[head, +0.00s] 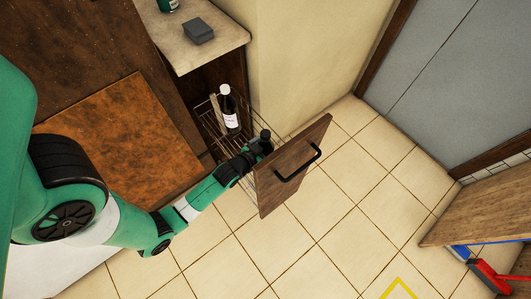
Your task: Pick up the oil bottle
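The oil bottle (230,117) is dark with a white cap and a pale label. It stands upright in a wire pull-out rack (211,129) behind a wooden drawer front (294,170). My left gripper (264,141) is dark and small in the head view. It is at the upper left edge of the drawer front, to the right of and below the bottle, and apart from it. Its fingers are too unclear to tell open from shut. My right gripper is not in view.
A counter (222,18) above the rack holds a dark grey block (198,31) and part of a green item (168,5). A beige wall (310,50) rises behind the drawer. Tiled floor is clear at centre right. A red object (490,277) lies at lower right.

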